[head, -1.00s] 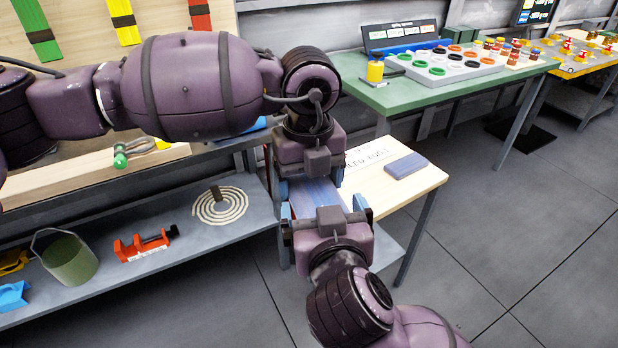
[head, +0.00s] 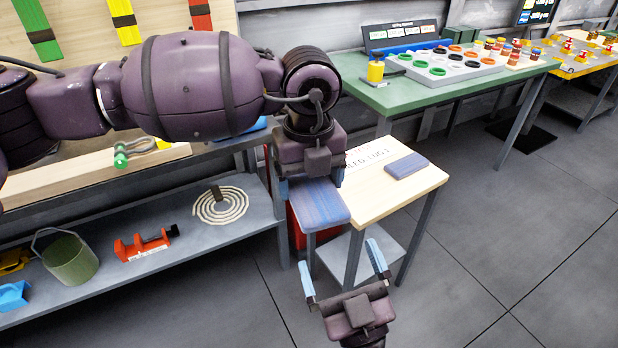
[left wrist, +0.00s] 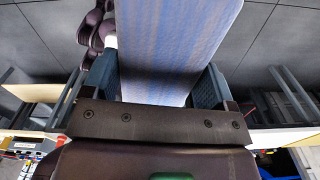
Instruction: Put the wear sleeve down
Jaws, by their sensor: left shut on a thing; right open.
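The wear sleeve looks like a flat blue-purple streaked piece (head: 318,207). It hangs in my left gripper (head: 308,184), which is shut on its far end, at the left edge of the small wooden table. In the left wrist view the sleeve (left wrist: 172,45) sticks out between the two fingers of my left gripper (left wrist: 155,88). My right gripper (head: 341,268) is open and empty, below and apart from the sleeve. A similar blue piece (head: 407,166) lies flat on the small wooden table (head: 418,186), which has printed lettering on its top.
A red object (head: 298,232) shows partly behind the sleeve. A grey shelf (head: 150,271) at left holds a green bucket (head: 70,260), an orange clamp (head: 143,246) and a coil (head: 220,205). A green table (head: 440,93) with a tray of rings stands behind. The table's front is clear.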

